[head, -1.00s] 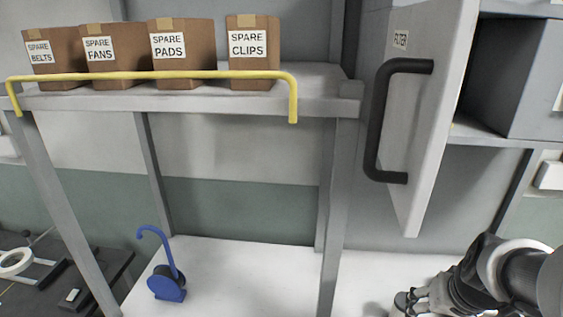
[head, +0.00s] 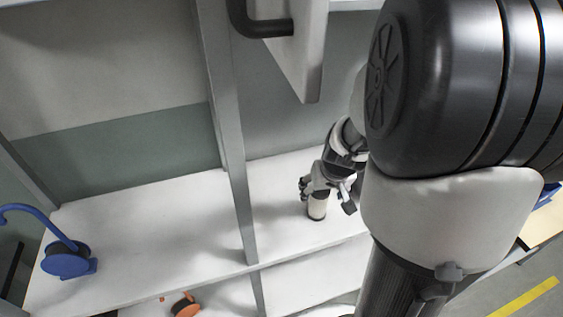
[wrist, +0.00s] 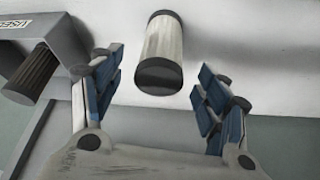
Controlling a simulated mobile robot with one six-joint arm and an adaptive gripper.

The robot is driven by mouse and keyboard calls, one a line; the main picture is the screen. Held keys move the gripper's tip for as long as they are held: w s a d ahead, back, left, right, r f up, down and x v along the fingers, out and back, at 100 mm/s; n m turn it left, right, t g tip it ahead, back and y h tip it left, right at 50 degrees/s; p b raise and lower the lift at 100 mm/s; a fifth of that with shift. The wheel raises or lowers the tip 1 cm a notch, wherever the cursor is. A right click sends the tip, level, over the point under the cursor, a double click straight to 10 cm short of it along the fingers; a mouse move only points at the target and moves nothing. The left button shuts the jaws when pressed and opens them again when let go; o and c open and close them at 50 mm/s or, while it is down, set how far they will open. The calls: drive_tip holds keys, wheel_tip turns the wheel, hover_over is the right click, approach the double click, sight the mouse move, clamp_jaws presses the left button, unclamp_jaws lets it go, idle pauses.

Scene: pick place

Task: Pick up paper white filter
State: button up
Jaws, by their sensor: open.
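The paper white filter (wrist: 163,45) is a pale cylinder with dark end caps. In the wrist view it lies just beyond the fingertips, in line with the gap between them. My gripper (wrist: 158,75) is open, with blue-padded fingers spread to either side and nothing between them. In the head view the filter (head: 317,208) is upright on the white shelf, right of a grey post. My gripper (head: 326,187) is right above and behind it there, partly covering its top. I cannot tell whether they touch.
A grey post (head: 228,140) stands left of the filter. A door with a black handle (head: 265,27) hangs above. A blue hooked item (head: 66,260) sits at left, an orange item (head: 184,306) lower down.

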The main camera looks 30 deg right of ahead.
drive_tip(key=b+x, duration=0.2)
drive_tip(key=x, duration=0.3)
drive_tip(key=shift+w+f, duration=0.15)
drive_tip(key=shift+f, duration=0.1)
drive_tip(key=shift+c, duration=0.3)
drive_tip(key=c, duration=1.1)
drive_tip(key=shift+r, duration=0.15)
drive_tip(key=shift+c, duration=0.2)
